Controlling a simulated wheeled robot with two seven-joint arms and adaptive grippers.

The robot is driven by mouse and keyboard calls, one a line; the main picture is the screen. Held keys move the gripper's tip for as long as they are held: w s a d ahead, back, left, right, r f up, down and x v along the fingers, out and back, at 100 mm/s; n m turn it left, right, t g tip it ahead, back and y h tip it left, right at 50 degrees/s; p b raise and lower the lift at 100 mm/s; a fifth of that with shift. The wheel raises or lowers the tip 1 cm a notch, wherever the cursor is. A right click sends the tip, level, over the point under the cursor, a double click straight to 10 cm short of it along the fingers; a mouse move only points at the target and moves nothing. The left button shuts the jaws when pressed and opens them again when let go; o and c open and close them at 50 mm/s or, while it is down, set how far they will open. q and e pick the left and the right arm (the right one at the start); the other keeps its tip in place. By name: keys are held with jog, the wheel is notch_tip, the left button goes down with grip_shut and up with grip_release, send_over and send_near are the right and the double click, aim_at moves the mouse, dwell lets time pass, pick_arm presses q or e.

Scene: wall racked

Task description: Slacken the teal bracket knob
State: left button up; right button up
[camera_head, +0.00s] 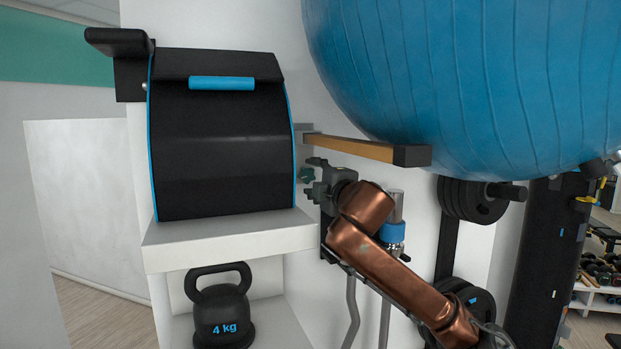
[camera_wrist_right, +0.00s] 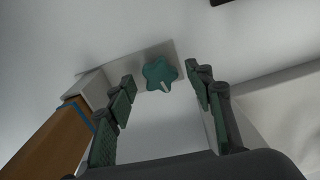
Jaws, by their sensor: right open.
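The teal bracket knob (camera_wrist_right: 160,74) is star-shaped with a pale mark on its face. It sits on a light grey bracket plate (camera_wrist_right: 118,78) against the wall in the right wrist view. No contact shows. My left gripper is not in view.
A wooden bar (camera_head: 352,148) with a dark end cap juts out above my right gripper, under a large blue ball (camera_head: 470,80). A black box with a blue handle (camera_head: 220,140) stands on a white shelf (camera_head: 230,238) at left. A 4 kg kettlebell (camera_head: 220,310) sits below.

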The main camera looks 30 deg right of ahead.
jog(key=s+a, duration=0.1)
jog(key=s, duration=0.9)
jog(key=shift+a, duration=0.3)
jog(key=shift+s+d, duration=0.1)
